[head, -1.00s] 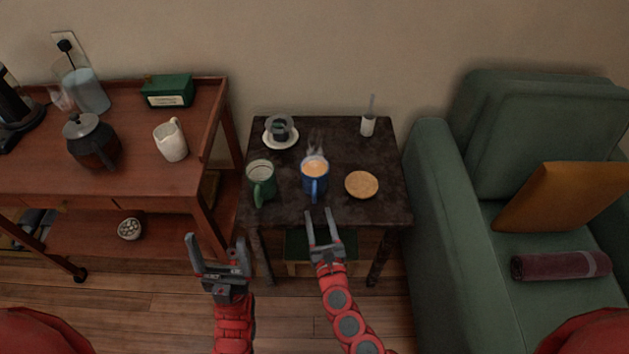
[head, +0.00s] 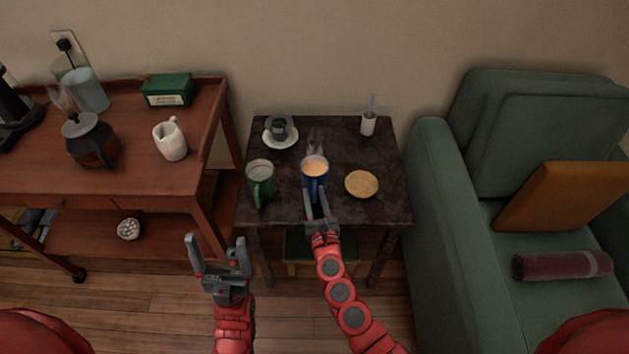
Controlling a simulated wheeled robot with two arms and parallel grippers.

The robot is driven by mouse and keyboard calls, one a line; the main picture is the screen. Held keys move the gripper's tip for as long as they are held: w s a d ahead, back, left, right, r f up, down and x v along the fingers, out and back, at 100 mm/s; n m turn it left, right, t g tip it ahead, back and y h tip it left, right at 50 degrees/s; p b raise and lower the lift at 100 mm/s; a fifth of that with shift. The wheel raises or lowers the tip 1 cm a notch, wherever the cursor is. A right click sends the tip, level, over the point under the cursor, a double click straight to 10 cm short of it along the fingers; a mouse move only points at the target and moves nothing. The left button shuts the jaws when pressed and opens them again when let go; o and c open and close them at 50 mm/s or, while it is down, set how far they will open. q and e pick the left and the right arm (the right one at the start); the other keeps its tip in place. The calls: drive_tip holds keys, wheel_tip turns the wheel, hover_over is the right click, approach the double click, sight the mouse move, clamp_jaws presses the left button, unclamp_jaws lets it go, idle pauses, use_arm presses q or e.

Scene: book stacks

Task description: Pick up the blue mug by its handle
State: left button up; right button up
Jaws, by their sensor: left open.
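The blue mug (head: 314,168) stands upright on the small dark table (head: 350,212), filled with a light brown drink and steaming. Its handle (head: 315,185) points towards me. My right gripper (head: 317,196) is at the handle, one finger on each side of it. The fingers look close to the handle, but whether they press on it is too small to tell. My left gripper (head: 218,245) is open and empty, lower left of the table, above the floor.
A wooden cart (head: 150,185) and green armchair (head: 445,220) flank the table.

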clamp_jaws()
idle(1.1)
